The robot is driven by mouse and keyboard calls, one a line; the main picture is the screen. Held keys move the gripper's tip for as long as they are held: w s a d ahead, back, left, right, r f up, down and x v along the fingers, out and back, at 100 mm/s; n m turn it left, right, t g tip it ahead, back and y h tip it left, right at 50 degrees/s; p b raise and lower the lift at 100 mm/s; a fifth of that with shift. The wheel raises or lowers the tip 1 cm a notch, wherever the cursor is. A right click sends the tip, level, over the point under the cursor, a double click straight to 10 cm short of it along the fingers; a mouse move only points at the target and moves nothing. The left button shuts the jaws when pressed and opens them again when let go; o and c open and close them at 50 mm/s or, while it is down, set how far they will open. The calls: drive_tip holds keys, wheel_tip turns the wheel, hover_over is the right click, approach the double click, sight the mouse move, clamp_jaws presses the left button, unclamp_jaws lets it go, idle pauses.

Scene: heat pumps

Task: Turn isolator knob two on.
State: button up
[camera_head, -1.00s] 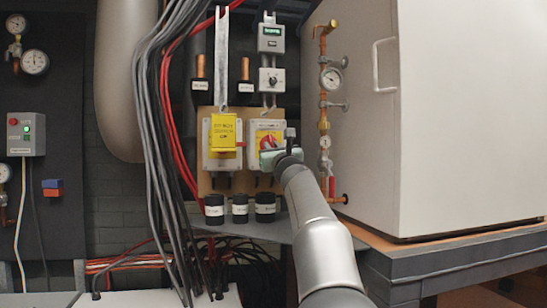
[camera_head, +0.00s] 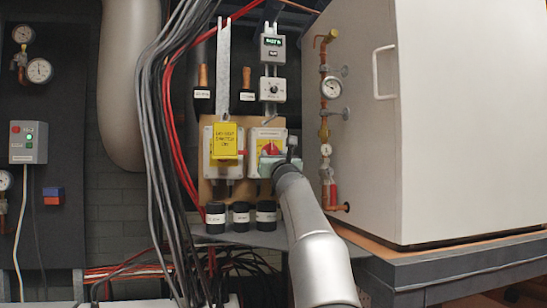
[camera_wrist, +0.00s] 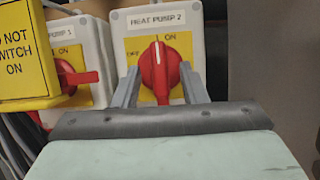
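The red isolator knob two (camera_wrist: 160,66) sits on a yellow plate in a pale box labelled "HEAT PUMP 2" (camera_wrist: 158,20). Its grip stands about upright, with a white mark near its top; "OFF" is to its left and "ON" at the upper right. In the head view the knob (camera_head: 268,146) is partly hidden by my gripper (camera_head: 279,160). In the wrist view my gripper (camera_wrist: 159,72) has one finger on each side of the knob, with small gaps showing. I cannot tell whether either finger touches it.
Left of it, the heat pump 1 isolator (camera_wrist: 87,78) has a red handle and a yellow "do not switch on" tag (camera_wrist: 25,48). Cables (camera_head: 160,130) hang further left. A copper pipe with a gauge (camera_head: 331,88) and a white cabinet (camera_head: 440,130) stand to the right.

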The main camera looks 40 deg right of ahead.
drive_tip(key=shift+s, duration=0.1)
drive_tip(key=b+v, duration=0.8)
drive_tip(key=v, duration=0.9)
drive_tip(key=shift+f, duration=0.2)
